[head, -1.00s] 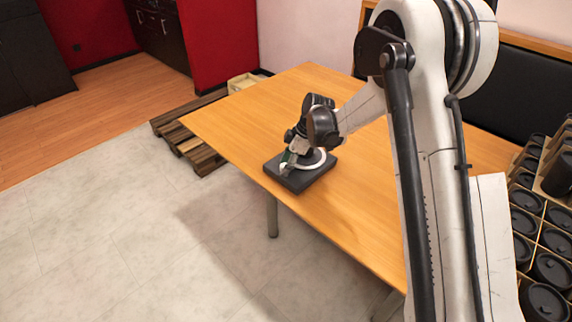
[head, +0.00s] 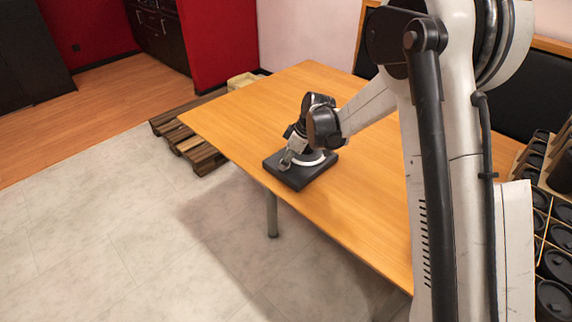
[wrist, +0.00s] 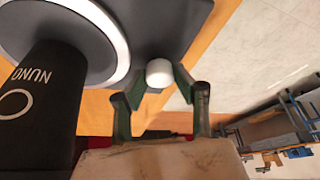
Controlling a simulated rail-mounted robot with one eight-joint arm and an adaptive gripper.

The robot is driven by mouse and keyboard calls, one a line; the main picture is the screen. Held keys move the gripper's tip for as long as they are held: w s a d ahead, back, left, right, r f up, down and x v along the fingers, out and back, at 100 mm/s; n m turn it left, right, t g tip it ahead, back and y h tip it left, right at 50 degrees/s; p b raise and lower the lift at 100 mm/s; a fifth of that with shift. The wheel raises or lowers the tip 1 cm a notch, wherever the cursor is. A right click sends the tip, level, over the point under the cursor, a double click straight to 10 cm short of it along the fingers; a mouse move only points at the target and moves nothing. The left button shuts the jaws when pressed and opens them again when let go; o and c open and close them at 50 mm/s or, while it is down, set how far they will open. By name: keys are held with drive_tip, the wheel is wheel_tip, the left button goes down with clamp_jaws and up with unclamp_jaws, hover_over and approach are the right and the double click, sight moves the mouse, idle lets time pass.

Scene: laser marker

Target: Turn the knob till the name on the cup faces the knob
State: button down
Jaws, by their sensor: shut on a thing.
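In the wrist view a black cup (wrist: 48,105) stands on a white ring (wrist: 124,45) over a dark base (wrist: 165,25). The white name NUNO (wrist: 32,75) is on the cup's side toward the camera, left of its middle, and looks upside down. The white knob (wrist: 159,72) is at the base's edge, right of the cup. My gripper (wrist: 157,88) has its two green fingers shut on the knob, one on each side. In the head view the base (head: 299,182) sits near the table's edge; my gripper (head: 288,160) and wrist hide most of the cup there.
The wooden table (head: 370,215) is clear around the base. A rack of black cups (head: 545,225) stands at the right. A wooden pallet (head: 195,150) lies on the floor beyond the table's left edge. Dark cabinets are at the far left.

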drive_tip(key=m+b, duration=0.1)
drive_tip(key=m, duration=0.1)
drive_tip(key=m+t+h+b, duration=0.1)
drive_tip(key=m, duration=0.1)
drive_tip(key=shift+s+f+m+t, duration=0.1)
drive_tip(key=shift+m+t, duration=0.2)
drive_tip(key=m+t+h+b, duration=0.1)
drive_tip(key=m+b, duration=0.1)
drive_tip(key=m, duration=0.2)
drive_tip(key=shift+m, duration=0.3)
drive_tip(key=c, duration=1.4)
unclamp_jaws()
drive_tip(key=shift+r, duration=0.2)
drive_tip(key=v, duration=1.1)
drive_tip(key=shift+s+a+r, duration=0.15)
drive_tip(key=shift+s+r, duration=0.05)
drive_tip(key=shift+r, duration=0.2)
